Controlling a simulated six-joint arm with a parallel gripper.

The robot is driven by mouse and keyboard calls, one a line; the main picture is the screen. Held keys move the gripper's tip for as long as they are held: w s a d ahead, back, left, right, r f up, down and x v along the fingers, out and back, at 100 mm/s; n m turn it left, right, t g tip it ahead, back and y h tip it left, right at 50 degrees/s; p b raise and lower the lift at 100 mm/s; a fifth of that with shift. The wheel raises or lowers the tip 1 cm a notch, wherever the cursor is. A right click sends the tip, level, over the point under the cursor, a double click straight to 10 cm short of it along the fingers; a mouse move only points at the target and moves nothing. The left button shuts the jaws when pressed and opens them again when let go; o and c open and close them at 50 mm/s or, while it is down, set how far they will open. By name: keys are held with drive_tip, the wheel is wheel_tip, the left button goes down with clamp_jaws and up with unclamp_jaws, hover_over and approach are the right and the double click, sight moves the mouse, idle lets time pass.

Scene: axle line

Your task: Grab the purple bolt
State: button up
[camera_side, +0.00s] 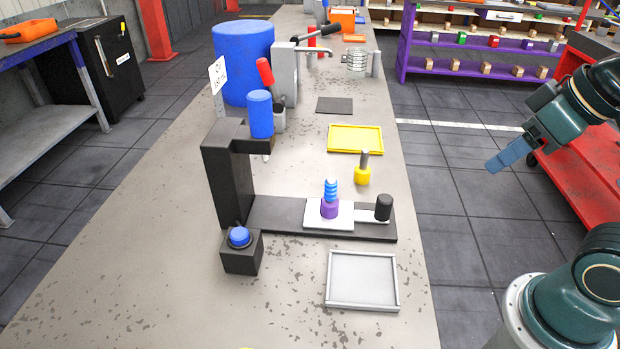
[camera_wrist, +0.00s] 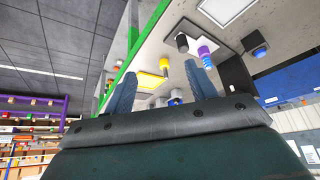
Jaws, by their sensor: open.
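The purple bolt (camera_side: 329,209) stands upright on a white plate (camera_side: 314,218) on the dark base of a press-like fixture. Blue rings (camera_side: 331,187) sit around its shaft. The purple bolt also shows in the wrist view (camera_wrist: 204,50), upper right of centre, beyond the right finger. My gripper (camera_side: 490,167) is at the right in the side view, off the bench's right edge and well apart from the bolt. In the wrist view, the blue fingers of my gripper (camera_wrist: 161,52) are spread with nothing held between them.
A black cylinder (camera_side: 384,207) stands close right of the bolt. A yellow bolt (camera_side: 362,174) stands behind it, near a yellow tray (camera_side: 355,139). The fixture's column (camera_side: 226,180) and blue-topped head (camera_side: 260,115) rise at the left. An empty pale tray (camera_side: 362,280) lies in front.

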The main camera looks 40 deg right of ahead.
drive_tip(key=shift+w, duration=0.1)
drive_tip(key=n+g, duration=0.5)
drive_tip(key=n, duration=1.7)
hover_over(330, 179)
drive_tip(key=f, duration=0.4)
drive_tip(key=shift+s+d+f, duration=0.1)
drive_tip(key=shift+s+d, duration=0.2)
drive_tip(key=shift+s, duration=0.05)
drive_tip(key=shift+w+a+f+n+g, duration=0.3)
drive_tip(key=shift+w+a+f, duration=0.05)
drive_tip(key=shift+f, duration=0.05)
drive_tip(key=shift+f, duration=4.3)
